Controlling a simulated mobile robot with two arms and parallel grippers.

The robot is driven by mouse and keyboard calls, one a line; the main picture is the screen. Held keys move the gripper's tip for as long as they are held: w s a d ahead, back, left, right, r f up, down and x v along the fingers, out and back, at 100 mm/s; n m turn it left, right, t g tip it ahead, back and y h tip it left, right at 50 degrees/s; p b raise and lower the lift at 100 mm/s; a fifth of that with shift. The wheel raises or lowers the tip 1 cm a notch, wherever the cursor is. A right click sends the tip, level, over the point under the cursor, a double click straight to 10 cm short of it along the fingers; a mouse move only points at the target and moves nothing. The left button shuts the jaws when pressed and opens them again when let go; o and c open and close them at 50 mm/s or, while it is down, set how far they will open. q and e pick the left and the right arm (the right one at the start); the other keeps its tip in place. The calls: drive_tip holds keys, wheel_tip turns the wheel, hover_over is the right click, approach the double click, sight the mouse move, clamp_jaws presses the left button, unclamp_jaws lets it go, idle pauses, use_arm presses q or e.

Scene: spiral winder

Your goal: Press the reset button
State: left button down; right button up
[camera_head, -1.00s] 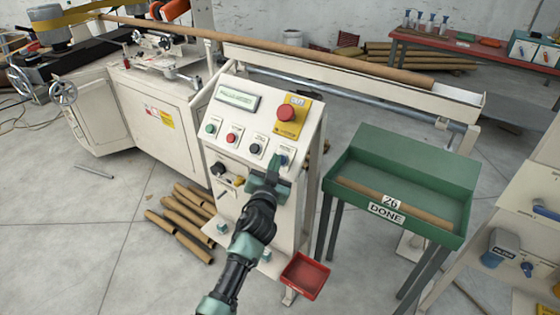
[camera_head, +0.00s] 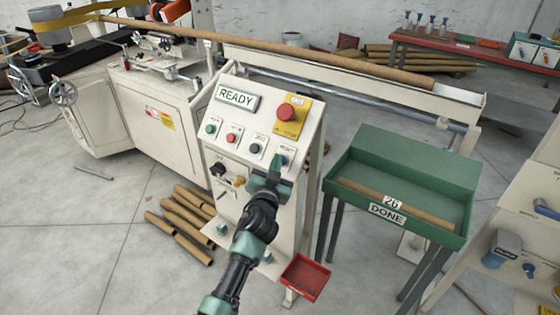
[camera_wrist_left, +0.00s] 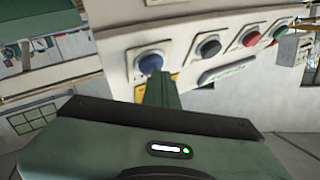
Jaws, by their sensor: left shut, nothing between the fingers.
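The control panel (camera_head: 262,128) carries a row of green, red, black and blue buttons, with a large red emergency stop (camera_head: 287,112) above. Its display (camera_head: 237,98) reads READY. The blue button (camera_head: 284,159) is at the right end of the row, partly hidden by my left gripper (camera_head: 276,161). The button labels are too small to read. In the left wrist view the shut fingertips (camera_wrist_left: 159,76) are just in front of the blue button (camera_wrist_left: 150,62); I cannot tell if they touch it. The gripper is empty. My right gripper is not in view.
A black knob (camera_head: 218,169) and a yellow knob (camera_head: 239,181) sit below the row. A green DONE bin (camera_head: 447,172) holding a tube stands to the right. A red tray (camera_head: 305,278) is low in front. Cardboard tubes (camera_head: 183,222) lie on the floor at left.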

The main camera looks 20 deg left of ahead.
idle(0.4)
use_arm(q)
drive_tip(key=shift+s+a+r+p, duration=0.25)
drive_tip(key=shift+s+r+p, duration=0.2)
drive_tip(key=shift+s+p, duration=0.25)
drive_tip(key=shift+w, duration=0.15)
drive_tip(key=s+r+p, duration=0.1)
drive_tip(key=s+a+r+p, duration=0.1)
drive_tip(key=p, duration=0.1)
drive_tip(key=s+r+p, duration=0.1)
drive_tip(key=shift+s+a+r+p, duration=0.1)
drive_tip(key=shift+s+a+p, duration=0.05)
drive_tip(key=shift+s+p, duration=0.15)
idle(0.5)
